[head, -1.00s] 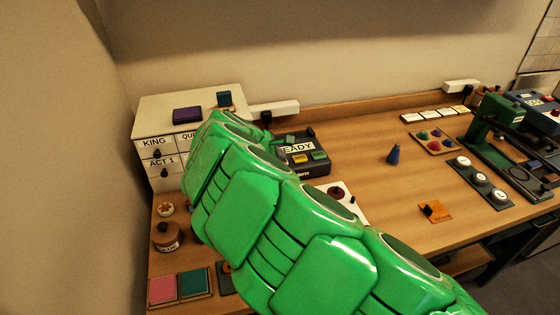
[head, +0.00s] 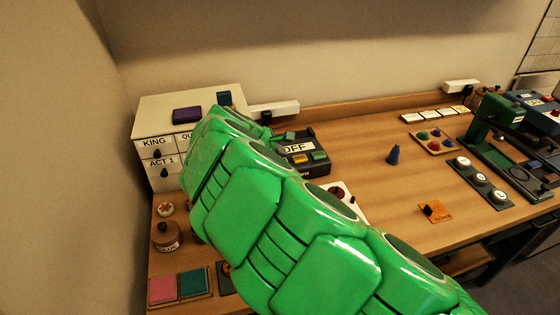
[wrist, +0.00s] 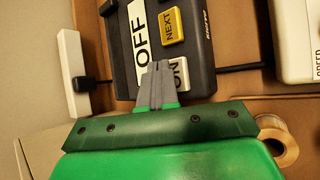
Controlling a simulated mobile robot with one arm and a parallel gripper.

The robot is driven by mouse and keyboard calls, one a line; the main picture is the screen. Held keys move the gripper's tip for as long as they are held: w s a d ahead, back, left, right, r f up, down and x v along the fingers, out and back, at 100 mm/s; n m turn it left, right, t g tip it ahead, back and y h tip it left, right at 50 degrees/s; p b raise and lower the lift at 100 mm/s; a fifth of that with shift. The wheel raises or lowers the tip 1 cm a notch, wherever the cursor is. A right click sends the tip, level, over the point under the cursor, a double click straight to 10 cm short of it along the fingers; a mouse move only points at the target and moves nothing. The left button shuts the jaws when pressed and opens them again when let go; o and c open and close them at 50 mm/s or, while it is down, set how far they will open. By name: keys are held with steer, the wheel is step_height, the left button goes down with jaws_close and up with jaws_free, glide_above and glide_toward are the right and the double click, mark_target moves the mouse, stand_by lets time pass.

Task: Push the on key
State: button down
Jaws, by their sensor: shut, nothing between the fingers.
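A dark box (head: 318,167) with a white display reading OFF (head: 294,147) stands at the back of the table in the head view. In the wrist view the box (wrist: 198,80) appears turned, with the OFF display (wrist: 143,35), a yellow NEXT key (wrist: 172,24) and a white ON key (wrist: 180,74). My gripper (wrist: 157,68) is shut and empty. Its grey fingertips overlap the lower part of the display and the edge of the ON key, partly hiding that key. I cannot tell whether they touch it. My green arm hides part of the box in the head view.
A white drawer unit (head: 160,150) stands left of the box. A white power strip (head: 275,112) lies behind, and it also shows in the wrist view (wrist: 73,75). A tape roll (wrist: 280,140) is near my gripper. The table middle, around a blue cone (head: 394,155), is mostly clear.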

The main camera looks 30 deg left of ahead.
steer(key=shift+r, duration=0.2)
step_height(320, 180, up, 6)
stand_by(0.9)
